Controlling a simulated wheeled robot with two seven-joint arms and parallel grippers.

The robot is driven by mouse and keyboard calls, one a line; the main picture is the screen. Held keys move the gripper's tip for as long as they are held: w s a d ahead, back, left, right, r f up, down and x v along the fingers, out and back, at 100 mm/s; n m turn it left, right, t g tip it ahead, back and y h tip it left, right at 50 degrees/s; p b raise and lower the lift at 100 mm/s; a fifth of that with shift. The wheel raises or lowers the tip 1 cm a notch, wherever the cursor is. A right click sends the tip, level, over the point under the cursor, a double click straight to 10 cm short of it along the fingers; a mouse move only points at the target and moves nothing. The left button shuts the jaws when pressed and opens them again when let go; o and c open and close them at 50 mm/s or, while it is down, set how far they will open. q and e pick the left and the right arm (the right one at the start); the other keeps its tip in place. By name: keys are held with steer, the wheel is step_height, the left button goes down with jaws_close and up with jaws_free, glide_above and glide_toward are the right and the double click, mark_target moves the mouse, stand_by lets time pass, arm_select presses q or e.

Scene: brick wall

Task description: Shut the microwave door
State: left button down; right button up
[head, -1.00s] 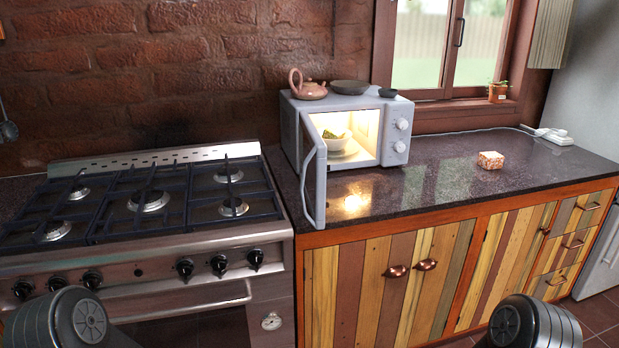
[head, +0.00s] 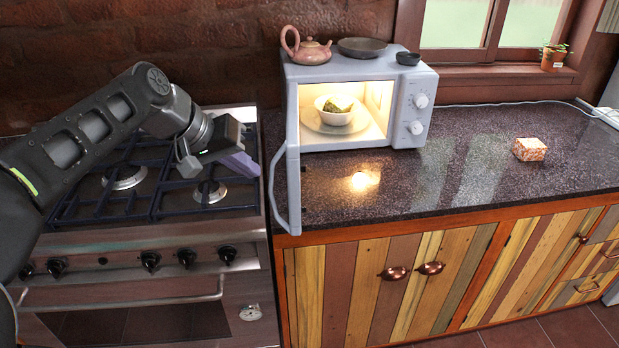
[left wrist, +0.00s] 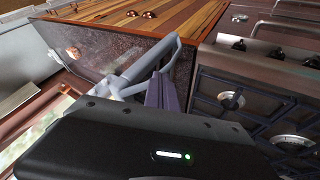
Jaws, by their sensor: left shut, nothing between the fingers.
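The white microwave (head: 413,103) stands on the dark counter, its lit inside open to view. Its door (head: 287,160) is swung wide open and points toward me, seen nearly edge-on. A white bowl (head: 334,110) with green food sits on the plate inside. My left gripper (head: 248,162) is shut and empty, above the stove's right side, just left of the door and apart from it in the head view. In the left wrist view the gripper's purple fingers (left wrist: 161,92) are close beside the door (left wrist: 150,68); whether they touch is unclear. My right gripper is out of view.
A pink teapot (head: 306,48), a dark plate (head: 366,47) and a small dark bowl (head: 408,58) stand on the microwave. A patterned block (head: 529,149) lies on the counter (head: 460,175) to the right. The gas stove (head: 150,225) is left of the counter.

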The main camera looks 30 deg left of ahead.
arm_select(q)
steer(key=p+x, duration=0.1)
steer(key=x, duration=0.8)
steer(key=shift+s+d+f, duration=0.2)
steer(key=shift+d+f, duration=0.05)
steer(key=shift+f, duration=0.3)
